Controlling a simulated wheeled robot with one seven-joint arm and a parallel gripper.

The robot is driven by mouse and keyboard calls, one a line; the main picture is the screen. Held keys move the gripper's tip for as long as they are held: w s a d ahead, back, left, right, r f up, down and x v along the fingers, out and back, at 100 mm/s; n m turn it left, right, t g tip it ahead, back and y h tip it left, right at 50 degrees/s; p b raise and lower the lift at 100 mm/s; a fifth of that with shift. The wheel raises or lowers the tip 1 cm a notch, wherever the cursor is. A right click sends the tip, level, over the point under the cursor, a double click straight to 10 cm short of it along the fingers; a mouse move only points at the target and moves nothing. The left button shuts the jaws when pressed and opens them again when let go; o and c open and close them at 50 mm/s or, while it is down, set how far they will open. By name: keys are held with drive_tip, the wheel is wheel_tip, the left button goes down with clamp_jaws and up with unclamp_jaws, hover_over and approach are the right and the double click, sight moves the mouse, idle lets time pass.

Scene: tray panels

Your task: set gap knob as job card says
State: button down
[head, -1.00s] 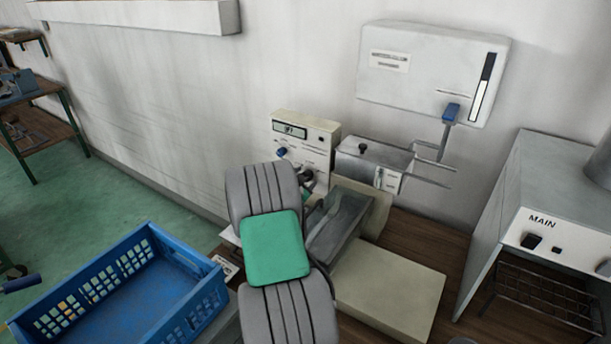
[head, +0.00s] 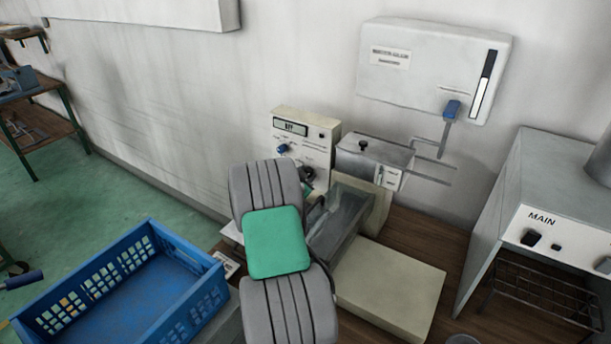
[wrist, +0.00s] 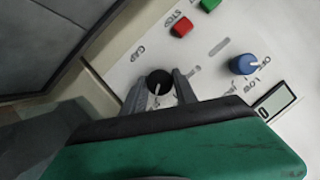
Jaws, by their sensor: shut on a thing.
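The black gap knob (wrist: 159,81) with a white pointer line sits on a pale panel marked GAP in the wrist view. My gripper (wrist: 160,92) is shut on it, one finger on each side. In the head view the pale control unit (head: 317,131) stands against the wall, and my arm hides much of its lower front. My gripper (head: 307,177) is at that lower front. The unit's display (head: 290,127) shows small characters that I cannot read surely. A printed card (head: 228,265) lies left of my arm, its text too small to read.
The panel also has a blue knob (wrist: 243,65), a red button (wrist: 181,27) and a green button (wrist: 210,4). A grey slicer-like tray (head: 340,222) stands close right of my gripper. A blue crate (head: 205,290) is at lower left, and a MAIN cabinet (head: 540,235) at right.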

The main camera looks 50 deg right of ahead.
drive_tip(key=shift+f+b, duration=0.15)
drive_tip(key=shift+b, duration=0.25)
drive_tip(key=shift+w+f+n+g+h+b, duration=0.1)
drive_tip(key=shift+n+g+h+b, duration=0.5)
drive_tip(key=shift+n+g+b, duration=1.65)
drive_tip(key=shift+w+n+g+h+b, duration=0.1)
drive_tip(key=shift+n+g+h+b, duration=0.65)
drive_tip(key=shift+n, duration=2.8)
drive_tip(key=shift+w+f+n+g+h+b, duration=0.1)
drive_tip(key=shift+n+g+h+b, duration=0.35)
drive_tip(key=shift+n+g+b, duration=1.85)
drive_tip(key=shift+r+n+t+p, duration=0.15)
drive_tip(key=shift+n+t+p, duration=0.45)
drive_tip(key=shift+n+p, duration=0.15)
